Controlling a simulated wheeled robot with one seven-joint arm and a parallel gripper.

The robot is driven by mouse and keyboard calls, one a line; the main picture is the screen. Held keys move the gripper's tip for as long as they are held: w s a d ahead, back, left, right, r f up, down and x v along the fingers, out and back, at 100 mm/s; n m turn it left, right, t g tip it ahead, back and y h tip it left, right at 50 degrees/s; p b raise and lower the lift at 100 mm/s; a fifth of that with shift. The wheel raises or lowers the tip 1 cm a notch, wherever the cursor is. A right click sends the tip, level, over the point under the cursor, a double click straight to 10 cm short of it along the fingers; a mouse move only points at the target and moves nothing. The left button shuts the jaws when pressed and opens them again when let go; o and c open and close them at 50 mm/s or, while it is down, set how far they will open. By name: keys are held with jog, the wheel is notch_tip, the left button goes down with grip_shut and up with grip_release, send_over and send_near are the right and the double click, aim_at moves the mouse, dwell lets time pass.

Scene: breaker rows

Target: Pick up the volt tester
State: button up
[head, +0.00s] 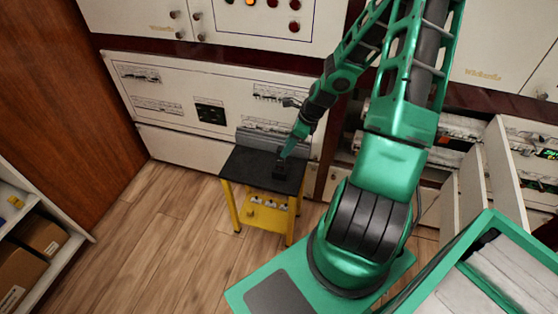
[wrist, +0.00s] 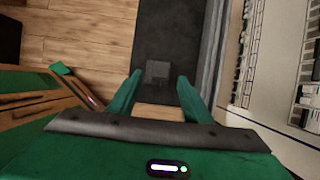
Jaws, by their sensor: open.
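The volt tester looks to be the small dark block (head: 280,169) standing on the black top of a small yellow-legged table (head: 244,164). In the wrist view it is a dark grey square (wrist: 158,70), low in contrast with the tabletop (wrist: 166,25). My gripper (head: 286,152) reaches down over the table, close to the block. In the wrist view my gripper (wrist: 159,80) has its two green fingers apart, with the block between and beyond their tips. Whether the fingers are level with the block I cannot tell.
A grey raised back (head: 262,140) runs along the table's rear edge, close to white breaker cabinets (head: 160,95). Open cabinet doors (head: 503,170) stand at the right. A shelf with cardboard boxes (head: 40,237) is at the left. The wooden floor (head: 150,240) before the table is clear.

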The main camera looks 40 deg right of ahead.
aim_at(278, 161)
jog(key=shift+x, duration=5.4)
grip_shut()
